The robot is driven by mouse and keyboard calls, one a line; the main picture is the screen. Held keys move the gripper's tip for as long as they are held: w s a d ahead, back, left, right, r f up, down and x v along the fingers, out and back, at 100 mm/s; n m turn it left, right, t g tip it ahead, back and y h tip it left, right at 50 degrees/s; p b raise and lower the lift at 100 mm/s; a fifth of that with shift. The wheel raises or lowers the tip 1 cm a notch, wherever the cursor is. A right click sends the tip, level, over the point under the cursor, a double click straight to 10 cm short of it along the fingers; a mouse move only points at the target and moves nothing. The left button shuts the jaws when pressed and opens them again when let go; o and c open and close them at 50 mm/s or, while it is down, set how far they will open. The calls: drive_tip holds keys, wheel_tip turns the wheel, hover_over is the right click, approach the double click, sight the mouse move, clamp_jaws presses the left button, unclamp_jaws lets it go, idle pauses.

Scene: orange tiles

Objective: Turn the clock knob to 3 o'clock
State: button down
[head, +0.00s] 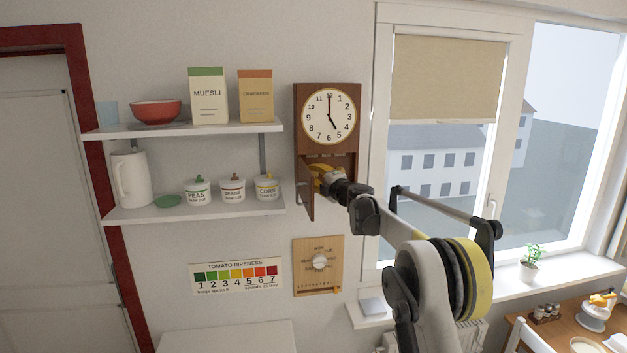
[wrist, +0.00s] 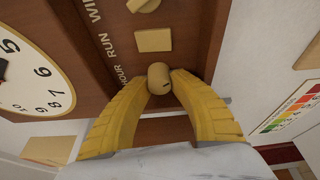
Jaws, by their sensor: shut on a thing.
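The wooden wall clock (head: 300,125) hangs between the shelves and the window. Its white dial (head: 345,115) shows the short hand at 5 and the long hand at 12. My gripper (head: 325,178) is inside the clock's lower compartment. In the wrist view, my gripper's yellow fingers (wrist: 160,84) are shut on the round tan knob (wrist: 158,76) beside the word HOUR. The knob has a short dark mark on its face. Part of the dial (wrist: 30,80) also shows at the left there.
A tan block (wrist: 154,40) by RUN and another control (wrist: 143,4) by WIND sit in line with the knob. The compartment's open door (head: 307,196) hangs at its left. Shelves with canisters (head: 232,187) are left, the window (head: 440,160) right.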

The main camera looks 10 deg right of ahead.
drive_tip(key=n+g, duration=0.1)
drive_tip(key=n, duration=0.1)
drive_tip(key=n+h, duration=0.1)
drive_tip(key=n, duration=0.2)
drive_tip(key=shift+n+g+h, duration=0.3)
drive_tip(key=shift+g, duration=0.1)
drive_tip(key=n+g+h, duration=0.1)
drive_tip(key=n, duration=0.3)
drive_tip(key=shift+h, duration=0.4)
drive_tip(key=shift+d, duration=0.1)
drive_tip(key=c, duration=1.1)
unclamp_jaws()
drive_tip(key=shift+f, duration=0.1)
drive_tip(key=shift+c, duration=0.2)
drive_tip(key=v, duration=0.8)
